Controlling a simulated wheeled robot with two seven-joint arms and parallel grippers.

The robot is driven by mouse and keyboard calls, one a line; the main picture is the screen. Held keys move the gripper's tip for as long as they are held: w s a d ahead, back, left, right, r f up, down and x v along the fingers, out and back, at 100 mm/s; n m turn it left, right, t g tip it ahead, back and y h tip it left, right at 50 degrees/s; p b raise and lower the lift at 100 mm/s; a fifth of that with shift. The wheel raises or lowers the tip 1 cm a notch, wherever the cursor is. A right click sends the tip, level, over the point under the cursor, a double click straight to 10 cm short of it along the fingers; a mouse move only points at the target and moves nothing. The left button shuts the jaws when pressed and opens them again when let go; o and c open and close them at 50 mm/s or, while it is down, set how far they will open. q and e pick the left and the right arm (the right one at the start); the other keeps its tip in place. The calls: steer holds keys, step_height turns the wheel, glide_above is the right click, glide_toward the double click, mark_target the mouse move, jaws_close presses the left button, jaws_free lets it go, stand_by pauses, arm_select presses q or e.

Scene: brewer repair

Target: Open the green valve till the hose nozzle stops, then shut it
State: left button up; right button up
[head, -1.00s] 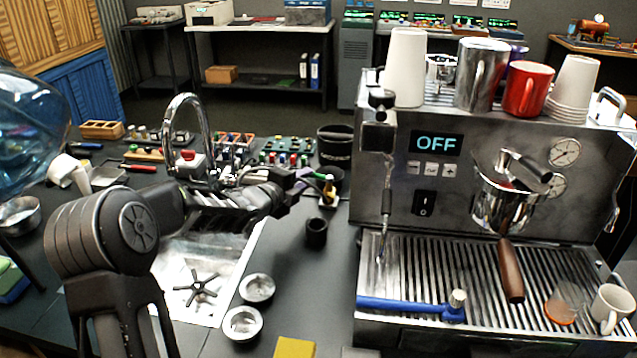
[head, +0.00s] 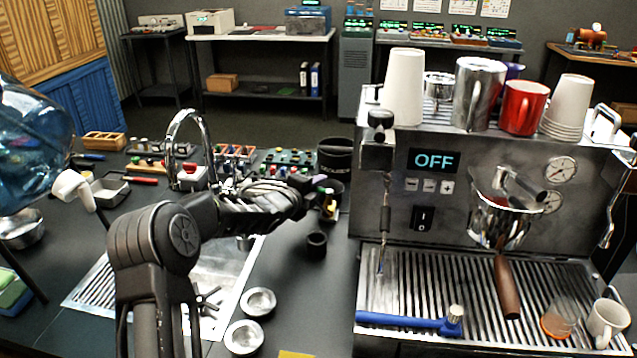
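I cannot make out a green valve or a hose nozzle for certain. My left arm reaches across the sink toward the back of the counter. My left gripper (head: 312,196) is at its far end, mostly hidden behind my wrist, near some small yellow and green items (head: 329,205) by a dark cup. I cannot tell whether its fingers are open or touching anything. My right gripper is not in view.
The espresso machine (head: 398,220) stands at right, its display reading OFF, with cups on top. A blue-handled tool (head: 400,321) lies on its drip tray. A chrome faucet (head: 171,150) rises behind my arm. A blue water jug (head: 30,145) stands at left. Small metal bowls (head: 258,302) sit beside the sink.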

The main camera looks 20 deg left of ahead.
arm_select(q)
steer(key=shift+w, duration=0.25)
jaws_close()
stand_by(1.4)
